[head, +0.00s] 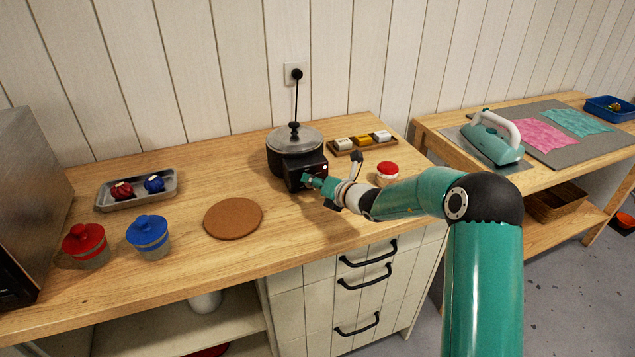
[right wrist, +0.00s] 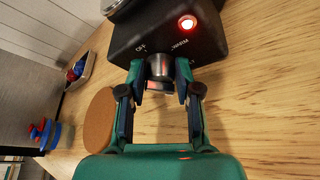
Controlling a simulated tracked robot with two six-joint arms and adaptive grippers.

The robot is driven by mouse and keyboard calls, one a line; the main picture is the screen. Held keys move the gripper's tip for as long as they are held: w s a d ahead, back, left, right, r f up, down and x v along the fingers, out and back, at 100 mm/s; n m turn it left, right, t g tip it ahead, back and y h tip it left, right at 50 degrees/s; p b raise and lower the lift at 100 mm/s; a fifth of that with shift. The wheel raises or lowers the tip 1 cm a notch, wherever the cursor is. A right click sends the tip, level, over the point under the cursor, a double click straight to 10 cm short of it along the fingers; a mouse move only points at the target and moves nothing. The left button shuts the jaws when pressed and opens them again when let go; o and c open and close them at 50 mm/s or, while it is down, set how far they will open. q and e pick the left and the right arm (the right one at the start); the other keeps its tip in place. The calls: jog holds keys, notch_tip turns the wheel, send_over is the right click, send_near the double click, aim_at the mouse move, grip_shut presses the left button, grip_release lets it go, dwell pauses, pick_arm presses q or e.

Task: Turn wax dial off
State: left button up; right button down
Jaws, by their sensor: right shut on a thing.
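The black wax pot (head: 290,152) with a metal lid stands on the wooden counter. Its control box shows in the right wrist view (right wrist: 190,40), with the marks "OFF" and "WARM" and a lit red lamp (right wrist: 187,22). In the head view my right gripper (head: 312,181) is at the front of the box and hides the dial. My left gripper is not in view.
A cork mat (head: 233,218), a red-lidded pot (head: 87,245), a blue-lidded pot (head: 149,235) and a tray (head: 137,190) stand to the left. Wax blocks on a wooden holder (head: 360,143) and a red-lidded jar (head: 387,172) stand close to the right of the pot.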

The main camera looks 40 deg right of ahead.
jog(key=shift+s+a+f, duration=0.1)
jog(key=shift+f, duration=0.35)
dwell(0.6)
jog(key=c, duration=0.8)
grip_release()
jog(key=shift+r, duration=0.3)
jog(key=v, duration=1.1)
jog(key=shift+s, duration=0.35)
